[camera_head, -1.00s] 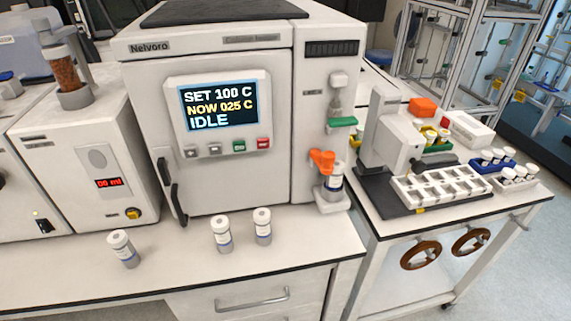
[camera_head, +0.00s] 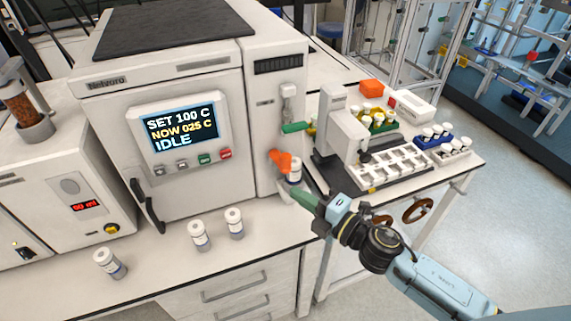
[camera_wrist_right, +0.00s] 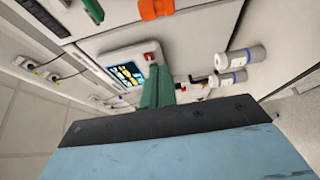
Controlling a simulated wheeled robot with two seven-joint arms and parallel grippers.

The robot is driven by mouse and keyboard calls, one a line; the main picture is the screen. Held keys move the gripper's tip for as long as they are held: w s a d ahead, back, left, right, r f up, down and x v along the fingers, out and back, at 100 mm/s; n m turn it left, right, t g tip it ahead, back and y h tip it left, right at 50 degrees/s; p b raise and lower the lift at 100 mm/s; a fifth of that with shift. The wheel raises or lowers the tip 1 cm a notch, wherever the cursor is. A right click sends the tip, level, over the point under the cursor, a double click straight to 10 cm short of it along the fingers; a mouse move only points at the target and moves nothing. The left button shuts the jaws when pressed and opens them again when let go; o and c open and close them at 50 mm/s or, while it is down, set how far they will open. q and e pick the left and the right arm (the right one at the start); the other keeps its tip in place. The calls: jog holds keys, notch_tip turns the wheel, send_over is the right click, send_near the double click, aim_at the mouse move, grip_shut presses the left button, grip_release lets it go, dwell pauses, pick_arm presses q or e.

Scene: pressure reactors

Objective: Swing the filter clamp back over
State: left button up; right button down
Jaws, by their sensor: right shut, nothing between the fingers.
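The orange filter clamp (camera_head: 280,160) sits on the right front of the white Nelvoro unit (camera_head: 190,130). It is at the top of a white-capped vial (camera_head: 294,172) on a small white shelf. In the right wrist view, an orange part that looks like the clamp (camera_wrist_right: 155,8) is cut off at the top edge. My right gripper (camera_head: 297,194) has green fingers, shut and empty, just below and in front of the clamp and vial, apart from the clamp. Its fingers lie together in the right wrist view (camera_wrist_right: 158,88). My left gripper is not in view.
A green lever (camera_head: 294,128) juts out above the clamp. Three capped vials stand on the bench, one at the left (camera_head: 109,263). A white instrument (camera_head: 338,125) and a vial rack (camera_head: 390,166) stand on the right-hand table.

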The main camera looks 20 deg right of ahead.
jog(key=p+x, duration=0.2)
jog(key=x, duration=0.8)
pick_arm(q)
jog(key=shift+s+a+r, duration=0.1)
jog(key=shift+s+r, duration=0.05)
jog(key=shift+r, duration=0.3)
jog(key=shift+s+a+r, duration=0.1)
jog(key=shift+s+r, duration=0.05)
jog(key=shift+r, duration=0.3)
pick_arm(e)
jog(key=d, duration=0.4)
jog(key=shift+w+r, duration=0.15)
jog(key=shift+w, duration=0.2)
pick_arm(q)
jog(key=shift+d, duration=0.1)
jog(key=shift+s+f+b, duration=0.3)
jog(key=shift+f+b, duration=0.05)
jog(key=shift+b, duration=0.2)
pick_arm(e)
jog(key=shift+d+n+g+y, duration=0.35)
jog(key=shift+n+g+y, duration=0.05)
jog(key=shift+n+y, duration=0.1)
